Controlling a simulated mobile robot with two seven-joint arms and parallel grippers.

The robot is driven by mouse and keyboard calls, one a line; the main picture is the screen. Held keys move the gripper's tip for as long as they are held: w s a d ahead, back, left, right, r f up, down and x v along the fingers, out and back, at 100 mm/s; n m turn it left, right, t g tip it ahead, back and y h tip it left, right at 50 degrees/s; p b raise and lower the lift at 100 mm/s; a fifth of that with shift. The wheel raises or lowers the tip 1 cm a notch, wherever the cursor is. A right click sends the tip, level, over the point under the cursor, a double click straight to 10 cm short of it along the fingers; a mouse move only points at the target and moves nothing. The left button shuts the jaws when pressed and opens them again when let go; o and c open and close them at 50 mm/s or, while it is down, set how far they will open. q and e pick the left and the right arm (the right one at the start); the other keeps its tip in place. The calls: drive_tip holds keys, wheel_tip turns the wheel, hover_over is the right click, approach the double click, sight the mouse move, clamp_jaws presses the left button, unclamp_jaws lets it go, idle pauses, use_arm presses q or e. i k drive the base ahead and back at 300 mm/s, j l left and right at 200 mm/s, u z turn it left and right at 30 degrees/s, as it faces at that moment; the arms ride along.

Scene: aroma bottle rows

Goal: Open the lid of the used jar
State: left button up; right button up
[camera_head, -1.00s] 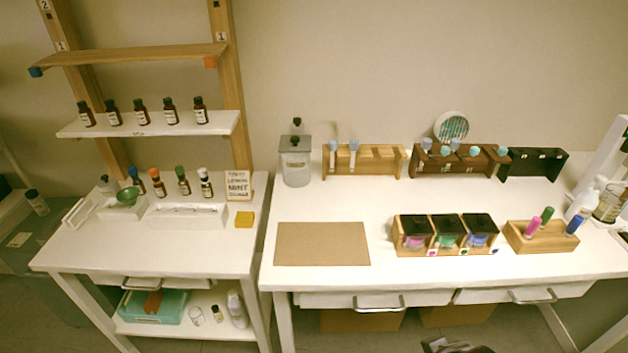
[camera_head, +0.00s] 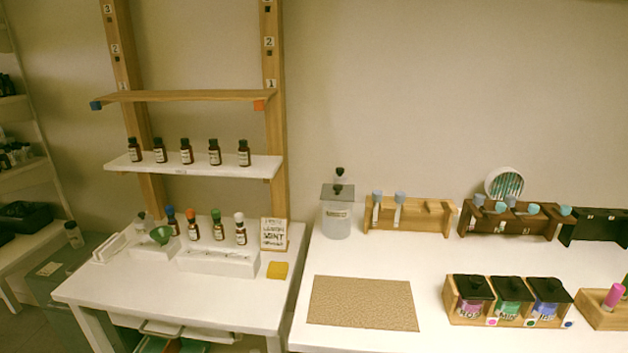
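A translucent grey jar (camera_head: 336,223) with a small label stands at the back left of the right-hand table, apparently the used jar. A flat dark grey lid (camera_head: 338,194) sits on its top and looks shut. A black knob (camera_head: 339,171) shows just above and behind the lid; I cannot tell whether it belongs to the jar or to something behind. Neither of my grippers is in view.
A wooden rack (camera_head: 410,218) with pale-capped droppers stands right of the jar. A brown mat (camera_head: 363,303) lies in front. Three dark-lidded jars in a wooden holder (camera_head: 507,301) stand at right. A bottle shelf (camera_head: 194,165) rises at left. The table around the jar's front is clear.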

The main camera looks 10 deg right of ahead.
sight(332, 192)
drive_tip(key=j, duration=0.65)
drive_tip(key=i+j+z, duration=0.1)
drive_tip(key=j, duration=0.5)
